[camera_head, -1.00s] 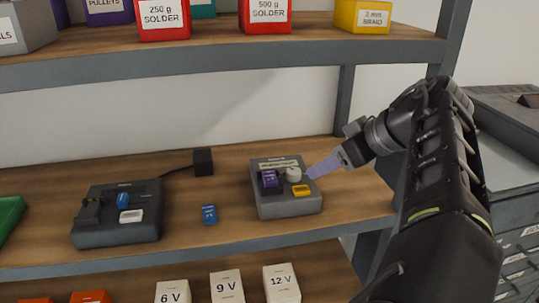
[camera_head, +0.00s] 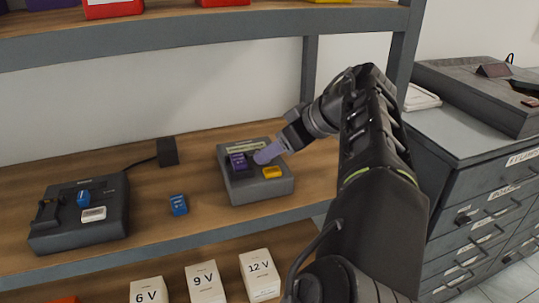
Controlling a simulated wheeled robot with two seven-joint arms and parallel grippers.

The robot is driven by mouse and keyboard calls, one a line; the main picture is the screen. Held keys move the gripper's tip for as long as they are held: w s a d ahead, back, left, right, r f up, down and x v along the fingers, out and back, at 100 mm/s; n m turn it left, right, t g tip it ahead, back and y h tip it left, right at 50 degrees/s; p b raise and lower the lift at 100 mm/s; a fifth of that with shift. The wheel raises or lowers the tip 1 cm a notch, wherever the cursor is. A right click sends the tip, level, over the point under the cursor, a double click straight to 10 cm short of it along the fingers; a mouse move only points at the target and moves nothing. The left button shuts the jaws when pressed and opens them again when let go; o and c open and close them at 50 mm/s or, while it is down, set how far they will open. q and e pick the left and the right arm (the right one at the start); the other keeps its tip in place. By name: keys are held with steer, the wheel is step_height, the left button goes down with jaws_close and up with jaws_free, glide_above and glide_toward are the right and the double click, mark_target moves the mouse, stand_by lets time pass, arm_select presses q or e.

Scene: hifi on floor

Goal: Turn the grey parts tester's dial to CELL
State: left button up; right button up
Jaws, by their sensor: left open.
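The grey parts tester (camera_head: 262,190) stands on the middle shelf. It has a pale label strip (camera_head: 244,147) at the back, a purple block (camera_head: 238,161) on its left and a yellow piece (camera_head: 272,172) at its front right. My left gripper (camera_head: 264,156) is over the tester's top with its lilac fingers where the pale round dial sits. The fingers hide the dial, so its setting and whether they touch it cannot be seen. The gripper is open. My right gripper is not in view.
A dark device (camera_head: 75,226) with a blue knob stands at the left, cabled to a black block (camera_head: 167,152). A small blue block (camera_head: 178,205) lies between the devices. An upper shelf (camera_head: 200,38) overhangs. Drawers (camera_head: 485,205) stand at the right.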

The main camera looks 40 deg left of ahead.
arm_select(q)
steer(key=shift+x, duration=1.05)
steer(key=shift+c, duration=0.2)
jaws_close()
